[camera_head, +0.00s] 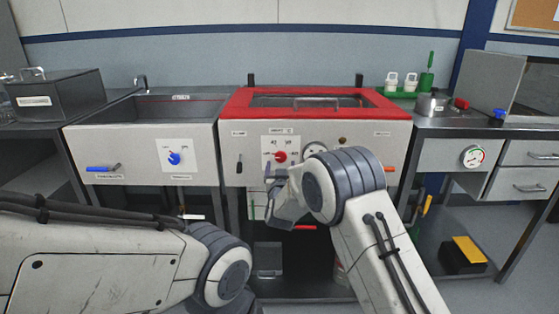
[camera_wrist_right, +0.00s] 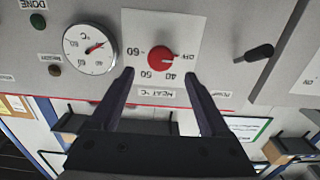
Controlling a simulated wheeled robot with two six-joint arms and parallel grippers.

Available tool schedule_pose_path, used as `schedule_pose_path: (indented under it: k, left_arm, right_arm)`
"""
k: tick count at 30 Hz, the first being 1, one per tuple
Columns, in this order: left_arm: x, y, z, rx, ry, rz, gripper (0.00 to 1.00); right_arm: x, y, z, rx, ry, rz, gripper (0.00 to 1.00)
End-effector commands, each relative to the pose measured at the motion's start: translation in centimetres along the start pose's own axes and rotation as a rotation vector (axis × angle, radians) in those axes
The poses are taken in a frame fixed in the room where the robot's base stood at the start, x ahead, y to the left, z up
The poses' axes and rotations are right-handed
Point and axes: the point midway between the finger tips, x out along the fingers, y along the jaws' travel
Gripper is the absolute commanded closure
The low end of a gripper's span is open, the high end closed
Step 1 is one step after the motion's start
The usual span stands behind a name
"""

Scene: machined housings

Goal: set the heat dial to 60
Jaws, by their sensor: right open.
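The red heat dial (camera_head: 281,156) is on a white plate on the front of the red-rimmed housing. In the right wrist view the dial (camera_wrist_right: 162,57) appears upside down, with OFF, 40, 50 and 60 printed around it. Its pale mark points to the picture's right, towards OFF. My right gripper (camera_wrist_right: 160,76) is open and empty, its fingertips spread to either side of the dial's lower edge in that view. I cannot tell how far they are from the panel. In the head view the right gripper (camera_head: 277,178) is just below the dial. My left gripper is not in view.
A round gauge (camera_wrist_right: 90,48) sits beside the dial plate. A black lever (camera_wrist_right: 255,53) sticks out on the other side. A sink unit with a blue knob (camera_head: 174,158) stands left, and a bench with a gauge (camera_head: 473,156) right.

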Motion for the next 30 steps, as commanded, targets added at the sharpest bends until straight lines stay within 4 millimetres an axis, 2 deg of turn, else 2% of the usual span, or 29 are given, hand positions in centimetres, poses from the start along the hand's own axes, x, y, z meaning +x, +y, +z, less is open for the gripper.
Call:
schedule_pose_path:
  k: [6, 12, 25, 29, 30]
  left_arm:
    - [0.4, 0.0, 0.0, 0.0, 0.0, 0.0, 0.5]
    - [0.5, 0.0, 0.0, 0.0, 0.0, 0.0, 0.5]
    - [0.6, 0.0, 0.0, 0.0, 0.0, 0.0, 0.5]
    - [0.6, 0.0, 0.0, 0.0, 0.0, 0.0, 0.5]
    - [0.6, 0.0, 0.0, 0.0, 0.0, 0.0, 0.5]
  right_arm:
    - [3.6, 0.0, 0.1, 0.0, 0.001, 0.0, 0.19]
    - [5.5, -0.2, 0.1, -0.001, -0.001, -0.003, 0.19]
    - [6.1, -0.4, 0.0, 0.0, -0.001, -0.006, 0.19]
    - [6.1, -0.4, 0.0, 0.0, -0.001, -0.006, 0.69]
    - [6.1, -0.4, 0.0, 0.0, -0.001, -0.006, 0.84]
